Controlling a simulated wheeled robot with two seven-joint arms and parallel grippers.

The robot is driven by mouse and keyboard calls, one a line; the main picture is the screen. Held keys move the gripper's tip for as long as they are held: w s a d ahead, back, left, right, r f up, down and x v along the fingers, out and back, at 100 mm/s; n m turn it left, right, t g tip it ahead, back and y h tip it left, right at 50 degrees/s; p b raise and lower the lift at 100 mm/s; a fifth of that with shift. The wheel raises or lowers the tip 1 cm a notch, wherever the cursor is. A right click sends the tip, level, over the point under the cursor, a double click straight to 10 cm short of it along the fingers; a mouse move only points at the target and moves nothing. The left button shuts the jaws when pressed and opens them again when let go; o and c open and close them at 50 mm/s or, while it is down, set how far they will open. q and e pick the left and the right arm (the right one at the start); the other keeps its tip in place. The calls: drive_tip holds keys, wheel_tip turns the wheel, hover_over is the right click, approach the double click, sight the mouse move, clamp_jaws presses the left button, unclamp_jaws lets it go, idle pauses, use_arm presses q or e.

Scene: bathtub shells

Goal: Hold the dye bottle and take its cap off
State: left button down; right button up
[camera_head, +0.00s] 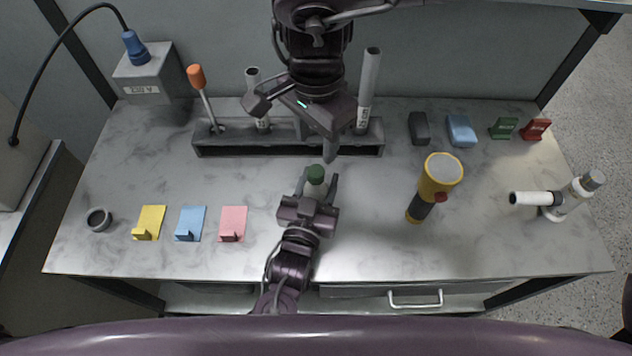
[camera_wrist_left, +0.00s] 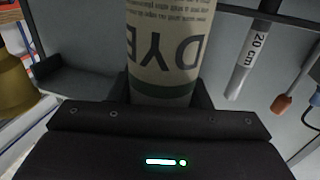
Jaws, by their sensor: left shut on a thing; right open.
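The dye bottle (camera_head: 316,189) is pale with a green cap (camera_head: 315,173) on its top. My left gripper (camera_head: 317,187), on the arm from the front edge, is shut around the bottle, with a finger on either side. In the left wrist view the bottle (camera_wrist_left: 168,50) shows its "DYE" label and green band upside down; its cap is out of that view. My right gripper (camera_head: 293,128) hangs from above, open and empty, just behind the cap in the head view. One fingertip appears near the cap; I cannot tell whether they touch.
A dark rack (camera_head: 225,147) behind holds an orange-handled screwdriver (camera_head: 198,80) and grey tubes (camera_head: 368,85). A yellow flashlight (camera_head: 440,172) stands to the right, with a white device (camera_head: 570,195) beyond. Yellow, blue and pink holders (camera_head: 233,222) sit left. The marble table (camera_head: 370,250) is clear front right.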

sight(316, 170)
drive_tip(key=m, duration=0.6)
drive_tip(key=shift+m, duration=0.4)
drive_tip(key=m, duration=0.6)
drive_tip(key=shift+a+m, duration=0.1)
drive_tip(key=shift+m, duration=0.2)
drive_tip(key=m, duration=0.6)
drive_tip(key=shift+m, duration=0.3)
drive_tip(key=m, duration=0.8)
drive_tip(key=shift+m, duration=0.3)
drive_tip(key=m, duration=0.6)
drive_tip(key=shift+m, duration=0.3)
drive_tip(key=m, duration=1.5)
drive_tip(key=shift+m, duration=0.3)
drive_tip(key=m, duration=0.6)
drive_tip(key=shift+f+m, duration=0.15)
drive_tip(key=shift+m, duration=0.45)
drive_tip(key=shift+f, duration=3.85)
